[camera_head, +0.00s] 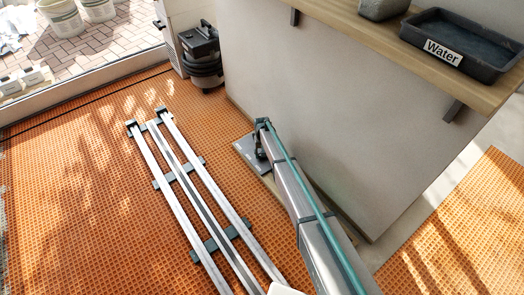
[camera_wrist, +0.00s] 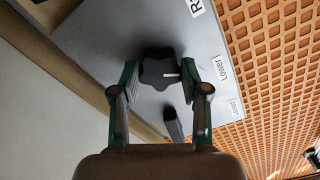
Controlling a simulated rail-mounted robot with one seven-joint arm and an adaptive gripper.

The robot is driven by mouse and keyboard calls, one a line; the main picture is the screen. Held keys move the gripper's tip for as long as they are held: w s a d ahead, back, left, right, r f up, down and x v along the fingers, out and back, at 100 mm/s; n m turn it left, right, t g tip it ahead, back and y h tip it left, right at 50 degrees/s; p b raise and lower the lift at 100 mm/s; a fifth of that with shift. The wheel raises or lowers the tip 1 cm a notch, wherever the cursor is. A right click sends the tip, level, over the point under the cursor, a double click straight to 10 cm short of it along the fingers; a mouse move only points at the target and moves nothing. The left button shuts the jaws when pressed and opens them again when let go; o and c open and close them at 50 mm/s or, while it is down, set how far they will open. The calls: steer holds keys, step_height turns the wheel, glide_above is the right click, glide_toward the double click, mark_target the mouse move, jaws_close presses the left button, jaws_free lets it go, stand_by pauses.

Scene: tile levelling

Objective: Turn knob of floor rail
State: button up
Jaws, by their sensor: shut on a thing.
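The black lobed knob (camera_wrist: 158,72) sits on a grey plate (camera_wrist: 105,30) in the wrist view. A white mark shows on the knob's right side. The plate carries labels, one reading "Lower" (camera_wrist: 223,67) and one starting with "R" (camera_wrist: 195,7). My gripper (camera_wrist: 158,68) has one finger on each side of the knob and is shut on it. A dark bar (camera_wrist: 173,125) stands below the knob, between the fingers. In the head view the grey plate (camera_head: 243,150) lies by the wall base, with my gripper over it; the knob is hard to make out there.
Long metal rails (camera_head: 190,185) on dark crossbars lie on the orange floor mat (camera_head: 80,200) left of my arm. A dark vacuum (camera_head: 203,55) stands behind. A wooden shelf (camera_head: 350,22) with a water tray (camera_head: 465,42) overhangs at the upper right.

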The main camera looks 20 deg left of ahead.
stand_by(0.3)
steer(key=o, duration=1.1)
steer(key=shift+o, duration=0.2)
step_height(320, 180, up, 12)
